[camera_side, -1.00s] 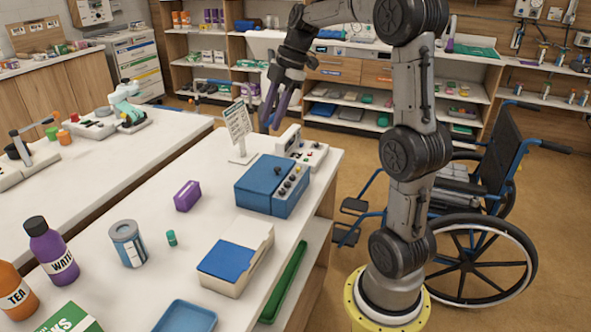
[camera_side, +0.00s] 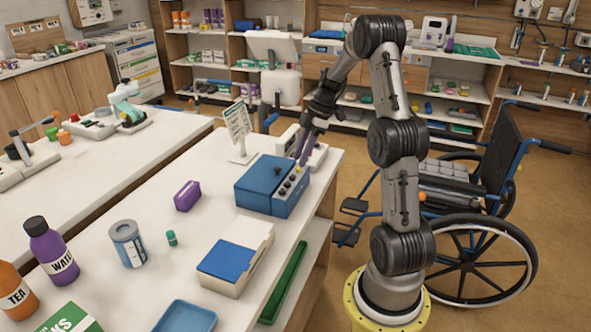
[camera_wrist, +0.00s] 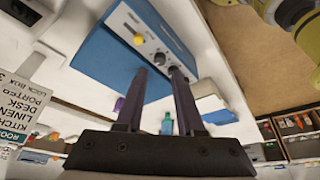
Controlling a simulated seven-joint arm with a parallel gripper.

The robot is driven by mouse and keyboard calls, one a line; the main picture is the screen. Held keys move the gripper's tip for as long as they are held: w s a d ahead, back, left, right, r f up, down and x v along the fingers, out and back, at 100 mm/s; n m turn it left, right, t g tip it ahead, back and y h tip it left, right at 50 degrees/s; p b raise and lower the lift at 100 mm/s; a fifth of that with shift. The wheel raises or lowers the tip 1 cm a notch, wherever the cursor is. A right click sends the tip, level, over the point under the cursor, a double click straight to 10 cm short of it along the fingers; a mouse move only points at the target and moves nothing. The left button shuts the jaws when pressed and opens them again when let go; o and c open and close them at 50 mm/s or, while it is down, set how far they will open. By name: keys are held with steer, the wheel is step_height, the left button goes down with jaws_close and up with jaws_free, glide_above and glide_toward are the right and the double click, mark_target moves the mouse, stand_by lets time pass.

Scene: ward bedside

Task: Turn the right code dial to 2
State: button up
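The blue lock box (camera_side: 262,184) stands near the right edge of the white table. A row of small dark dials (camera_side: 289,185) runs along its grey front panel; their digits are too small to read. In the wrist view the blue box (camera_wrist: 100,62) shows a dark dial (camera_wrist: 160,58) and a yellow knob (camera_wrist: 138,40). My gripper (camera_side: 300,162) is just above the far end of this panel. In the wrist view its two fingers (camera_wrist: 159,70) are apart with nothing between them, their tips near the dark dial. I cannot tell whether they touch it.
A white sign (camera_side: 238,122) stands behind the box, and a white device (camera_side: 308,152) lies right beyond it. A wheelchair (camera_side: 465,200) stands on the floor at the right.

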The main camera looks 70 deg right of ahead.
mark_target(293, 176)
steer(key=shift+x, duration=2.6)
jaws_close()
